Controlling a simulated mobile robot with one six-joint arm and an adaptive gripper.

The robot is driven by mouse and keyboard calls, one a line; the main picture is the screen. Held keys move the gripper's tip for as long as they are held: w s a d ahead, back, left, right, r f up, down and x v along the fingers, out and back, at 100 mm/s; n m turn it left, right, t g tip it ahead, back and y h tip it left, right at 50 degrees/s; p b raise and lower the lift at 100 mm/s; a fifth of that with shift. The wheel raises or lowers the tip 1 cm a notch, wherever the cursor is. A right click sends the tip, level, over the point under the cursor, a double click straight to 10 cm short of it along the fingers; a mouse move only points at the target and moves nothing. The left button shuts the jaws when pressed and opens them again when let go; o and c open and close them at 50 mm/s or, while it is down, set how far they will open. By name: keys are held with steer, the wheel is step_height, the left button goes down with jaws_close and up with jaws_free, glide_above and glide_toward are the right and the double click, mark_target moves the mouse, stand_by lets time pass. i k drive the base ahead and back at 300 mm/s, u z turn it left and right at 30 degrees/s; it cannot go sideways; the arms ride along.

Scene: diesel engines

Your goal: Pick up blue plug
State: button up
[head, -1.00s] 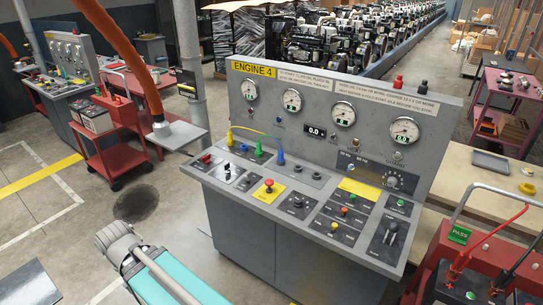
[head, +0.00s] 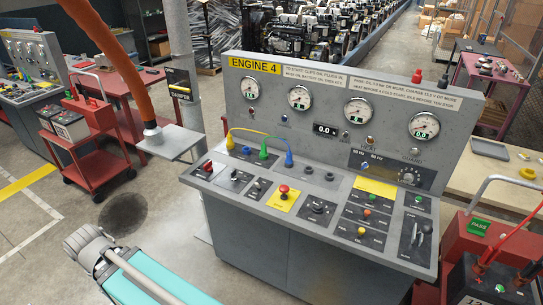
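The blue plug (head: 289,158) stands upright on the sloped desk of the grey ENGINE 4 console (head: 300,90), below the gauges. A green plug (head: 263,152) stands just left of it, and a yellow plug (head: 230,142) further left. A thin yellow cable (head: 255,133) arcs from the yellow plug towards the blue one; where its far end joins is too small to tell. My gripper is not in view. Only a grey and teal part of my arm shows at the lower left, well apart from the plugs.
Dark empty sockets (head: 308,170) lie right of the blue plug. A red emergency button (head: 283,189) and several switches and knobs cover the desk in front. An orange hose (head: 135,60) hangs at the left. A red battery cart (head: 490,240) stands close at the right. Floor left of the console is open.

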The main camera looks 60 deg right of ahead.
mark_target(290, 161)
steer(key=z, duration=0.05)
steer(key=i, duration=1.45)
steer(key=z, duration=2.4)
